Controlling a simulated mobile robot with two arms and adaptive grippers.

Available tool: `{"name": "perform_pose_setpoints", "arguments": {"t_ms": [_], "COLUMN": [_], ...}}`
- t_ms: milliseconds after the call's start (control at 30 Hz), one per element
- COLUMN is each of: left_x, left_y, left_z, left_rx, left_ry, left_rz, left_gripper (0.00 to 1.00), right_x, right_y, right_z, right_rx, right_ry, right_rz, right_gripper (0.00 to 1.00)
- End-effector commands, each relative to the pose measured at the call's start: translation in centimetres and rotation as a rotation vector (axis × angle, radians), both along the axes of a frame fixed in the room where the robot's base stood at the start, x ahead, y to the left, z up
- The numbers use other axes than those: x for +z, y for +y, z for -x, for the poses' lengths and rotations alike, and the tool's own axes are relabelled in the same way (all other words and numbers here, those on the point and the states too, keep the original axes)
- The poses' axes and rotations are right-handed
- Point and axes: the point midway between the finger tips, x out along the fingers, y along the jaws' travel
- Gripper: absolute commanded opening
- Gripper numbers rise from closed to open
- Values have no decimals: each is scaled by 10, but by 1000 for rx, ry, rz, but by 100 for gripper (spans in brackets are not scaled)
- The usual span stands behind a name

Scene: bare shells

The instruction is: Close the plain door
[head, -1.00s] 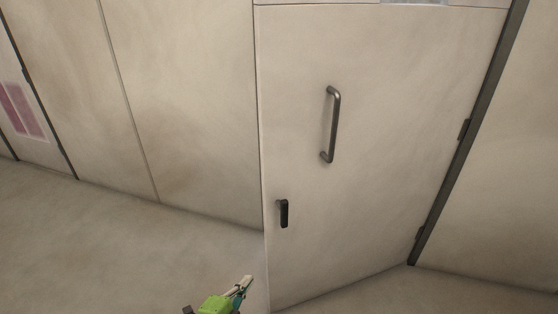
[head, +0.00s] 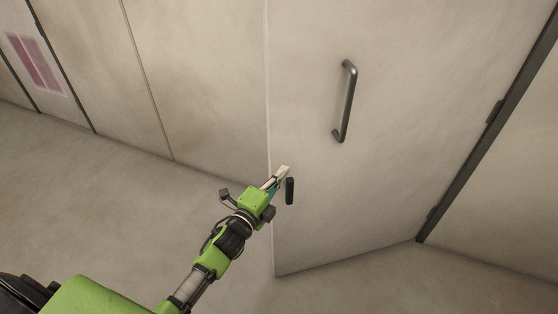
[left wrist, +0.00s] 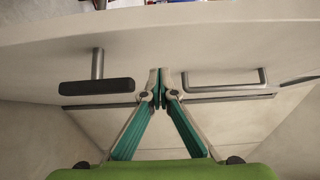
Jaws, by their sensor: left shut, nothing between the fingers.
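The plain door (head: 400,130) is pale and stands ajar, swung out from its dark hinge-side frame on the right. It bears a grey bar pull handle (head: 345,100) and, lower near its free edge, a black lever handle (head: 290,190). In the left wrist view the lever (left wrist: 97,87) is left of the fingers and the pull handle (left wrist: 225,82) right. My left gripper (head: 283,172) is shut and empty, its tips at the door's face beside the lever; contact is unclear. Its fingertips (left wrist: 160,75) meet in the left wrist view. My right gripper is out of view.
A pale panelled wall (head: 200,80) runs behind the door to the left, with pink panels (head: 35,62) at its far end. The dark door frame (head: 480,140) and another wall are at right. The floor (head: 110,200) at left is clear.

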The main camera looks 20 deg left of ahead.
Motion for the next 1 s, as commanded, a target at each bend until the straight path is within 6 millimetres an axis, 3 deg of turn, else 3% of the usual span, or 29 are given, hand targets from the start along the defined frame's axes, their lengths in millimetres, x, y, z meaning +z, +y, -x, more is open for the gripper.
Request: {"name": "perform_pose_setpoints", "arguments": {"t_ms": [100,300,1000], "left_x": [2,0,-1], "left_y": [8,19,32], "left_z": [-19,-34,-43], "left_rx": [1,0,-10], "left_ry": [0,1,-1], "left_rz": [-1,-1,-3], "left_gripper": [0,0,0], "right_x": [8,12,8], "right_y": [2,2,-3], "right_z": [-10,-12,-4], "right_rx": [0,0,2], "right_ry": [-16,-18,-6], "right_rz": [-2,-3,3], "right_gripper": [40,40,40]}}
